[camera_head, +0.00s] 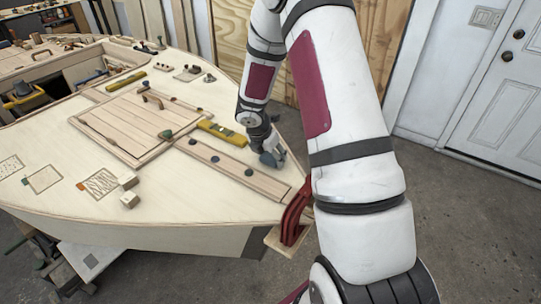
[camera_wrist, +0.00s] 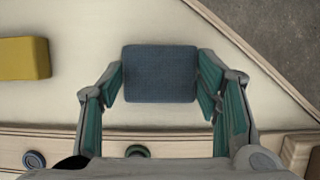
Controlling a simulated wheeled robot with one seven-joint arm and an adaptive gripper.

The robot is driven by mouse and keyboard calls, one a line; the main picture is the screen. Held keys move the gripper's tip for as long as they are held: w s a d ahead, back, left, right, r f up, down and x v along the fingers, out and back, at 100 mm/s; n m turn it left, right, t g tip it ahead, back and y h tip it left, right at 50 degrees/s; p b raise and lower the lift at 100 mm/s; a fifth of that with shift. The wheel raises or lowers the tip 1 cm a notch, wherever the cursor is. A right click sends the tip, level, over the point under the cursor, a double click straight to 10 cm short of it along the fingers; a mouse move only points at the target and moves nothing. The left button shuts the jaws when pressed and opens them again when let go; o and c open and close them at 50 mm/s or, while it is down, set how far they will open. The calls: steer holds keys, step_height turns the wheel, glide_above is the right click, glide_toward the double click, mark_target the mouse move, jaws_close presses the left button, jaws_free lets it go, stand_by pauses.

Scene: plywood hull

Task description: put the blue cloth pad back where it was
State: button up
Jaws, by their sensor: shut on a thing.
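The blue cloth pad (camera_wrist: 160,75) is a dark blue rounded block with a woven surface. In the wrist view it sits between the two teal-lined fingers of my gripper (camera_wrist: 164,88), which is shut on its left and right sides. In the head view my gripper (camera_head: 272,158) is low over the pale plywood deck near its right edge, beside the long wooden strip. The pad shows there only as a small dark blue patch, mostly hidden by the gripper. I cannot tell whether the pad touches the deck.
A yellow block (camera_wrist: 24,58) lies left of the pad; in the head view it appears as a yellow level (camera_head: 222,133). The wooden strip (camera_head: 232,168) with dark round knobs runs close by. A slatted hatch (camera_head: 125,122) and two small wood blocks (camera_head: 128,190) lie further left.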

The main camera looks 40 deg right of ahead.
steer(key=shift+f, duration=0.15)
steer(key=o, duration=1.1)
steer(key=shift+o, duration=0.2)
steer(key=shift+r, duration=0.2)
